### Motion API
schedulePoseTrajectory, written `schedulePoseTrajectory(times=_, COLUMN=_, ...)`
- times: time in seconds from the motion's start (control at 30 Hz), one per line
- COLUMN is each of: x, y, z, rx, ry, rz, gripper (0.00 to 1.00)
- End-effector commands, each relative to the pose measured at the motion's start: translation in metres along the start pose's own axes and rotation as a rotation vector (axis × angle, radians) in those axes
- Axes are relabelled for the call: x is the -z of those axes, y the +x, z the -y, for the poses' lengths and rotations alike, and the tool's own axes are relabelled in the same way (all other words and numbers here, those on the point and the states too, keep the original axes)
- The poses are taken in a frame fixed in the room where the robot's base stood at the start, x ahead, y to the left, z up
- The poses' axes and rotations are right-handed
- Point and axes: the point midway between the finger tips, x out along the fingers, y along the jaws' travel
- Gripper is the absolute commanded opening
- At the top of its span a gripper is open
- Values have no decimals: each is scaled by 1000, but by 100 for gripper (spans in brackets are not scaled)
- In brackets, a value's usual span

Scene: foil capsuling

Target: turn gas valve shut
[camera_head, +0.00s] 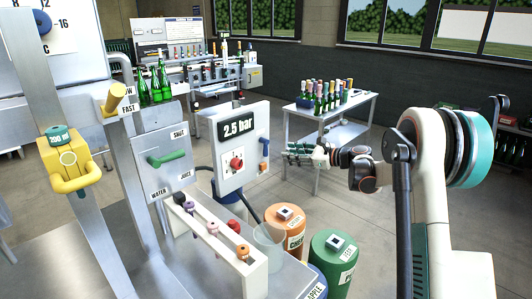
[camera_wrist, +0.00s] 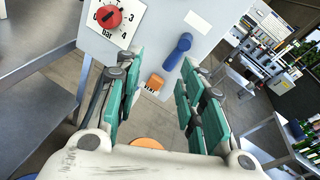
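A pale panel (camera_head: 228,158) with a "2.5 bar" display stands in the middle of the head view. On its right side is a blue lever handle (camera_head: 265,146) with a small orange piece (camera_head: 263,166) below it. In the wrist view the blue handle (camera_wrist: 178,50) is slanted, and the orange piece (camera_wrist: 155,82) lies below it by a partly hidden label. No label that I can read names the gas valve. My gripper (camera_head: 305,152) is to the right of the panel. Its teal fingers are spread wide in the wrist view (camera_wrist: 158,95), with nothing between them, apart from the handle.
A red dial knob (camera_wrist: 108,16) is left of the blue handle; it also shows in the head view (camera_head: 237,163). An orange canister (camera_head: 283,232) and a green canister (camera_head: 333,258) stand below. A bottle table (camera_head: 358,106) stands behind my gripper. A green lever (camera_head: 167,158) is further left.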

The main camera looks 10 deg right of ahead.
Motion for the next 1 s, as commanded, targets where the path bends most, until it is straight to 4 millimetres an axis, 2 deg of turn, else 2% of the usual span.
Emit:
schedulePoseTrajectory(times=0.03, x=15, y=0, z=9, rx=10, ry=57, rz=36, gripper=36)
schedulePoseTrajectory(times=0.2, x=41, y=-3, z=26, rx=22, ry=217, rz=141, gripper=36)
schedulePoseTrajectory(times=0.47, x=51, y=0, z=33, rx=23, ry=290, rz=192, gripper=36)
schedulePoseTrajectory(times=0.67, x=46, y=28, z=33, rx=21, ry=288, rz=191, gripper=36)
schedulePoseTrajectory(times=1.0, x=35, y=93, z=36, rx=22, ry=287, rz=190, gripper=36)
